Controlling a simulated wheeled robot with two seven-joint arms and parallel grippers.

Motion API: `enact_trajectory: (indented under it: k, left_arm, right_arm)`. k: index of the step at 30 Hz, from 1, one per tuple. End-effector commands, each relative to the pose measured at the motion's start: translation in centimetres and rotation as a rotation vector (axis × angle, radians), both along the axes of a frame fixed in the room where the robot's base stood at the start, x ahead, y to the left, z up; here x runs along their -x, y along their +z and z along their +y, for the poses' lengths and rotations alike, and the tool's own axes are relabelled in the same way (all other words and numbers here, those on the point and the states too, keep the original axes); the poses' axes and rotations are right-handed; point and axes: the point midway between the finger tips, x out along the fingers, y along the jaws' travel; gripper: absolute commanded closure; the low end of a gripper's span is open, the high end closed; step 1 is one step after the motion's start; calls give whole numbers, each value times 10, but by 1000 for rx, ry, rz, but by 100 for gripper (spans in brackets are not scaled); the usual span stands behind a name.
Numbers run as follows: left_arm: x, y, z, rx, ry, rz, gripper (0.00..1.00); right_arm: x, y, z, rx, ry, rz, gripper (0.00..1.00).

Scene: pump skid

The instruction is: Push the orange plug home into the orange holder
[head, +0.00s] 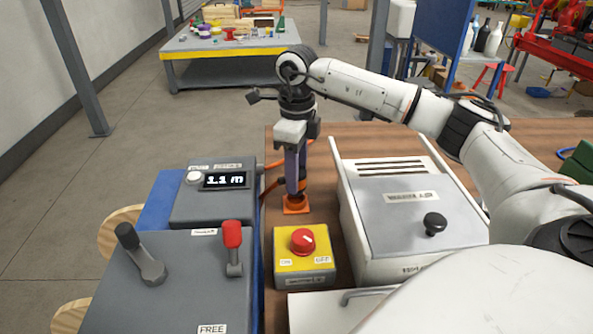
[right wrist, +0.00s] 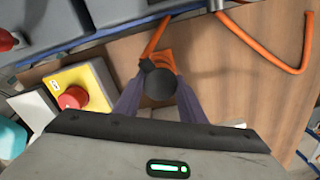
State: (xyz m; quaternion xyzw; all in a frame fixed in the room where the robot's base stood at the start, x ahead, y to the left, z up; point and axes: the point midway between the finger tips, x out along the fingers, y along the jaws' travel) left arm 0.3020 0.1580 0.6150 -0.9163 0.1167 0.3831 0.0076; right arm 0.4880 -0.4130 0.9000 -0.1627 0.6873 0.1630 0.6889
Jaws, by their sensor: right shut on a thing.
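My right gripper (head: 294,186) points straight down and is shut on the plug, directly above the orange holder (head: 296,209) on the wooden bench. The plug (right wrist: 158,84) shows in the right wrist view as a dark round body between the two purple fingers (right wrist: 157,98). An orange cable runs close by it. The orange holder (right wrist: 163,55) shows partly behind the plug there. The plug's lower end is hidden, so I cannot tell how deep it sits in the holder. My left gripper is not in view.
A yellow box with a red knob (head: 303,241) stands just in front of the holder. A grey-lidded case (head: 412,206) is close on the right. A grey console with a display (head: 224,181) and levers is on the left. Bare bench (head: 340,142) lies behind.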

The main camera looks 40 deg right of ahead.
Motion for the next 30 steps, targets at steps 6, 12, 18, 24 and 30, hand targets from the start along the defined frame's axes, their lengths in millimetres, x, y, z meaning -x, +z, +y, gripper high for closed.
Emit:
enact_trajectory:
  k: [6, 12, 18, 24, 30]
  left_arm:
    - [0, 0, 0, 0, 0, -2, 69]
    - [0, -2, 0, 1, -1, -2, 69]
    - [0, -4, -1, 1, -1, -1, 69]
    - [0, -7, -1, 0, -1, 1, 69]
    - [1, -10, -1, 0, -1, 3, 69]
  right_arm:
    - [0, -1, 0, 0, 0, 0, 90]
    - [0, -5, 0, 0, -1, 0, 90]
    - [0, -9, 0, 0, -1, 1, 90]
    - [0, -13, 0, 0, -1, 1, 90]
    - [0, -17, 0, 0, 0, 1, 90]
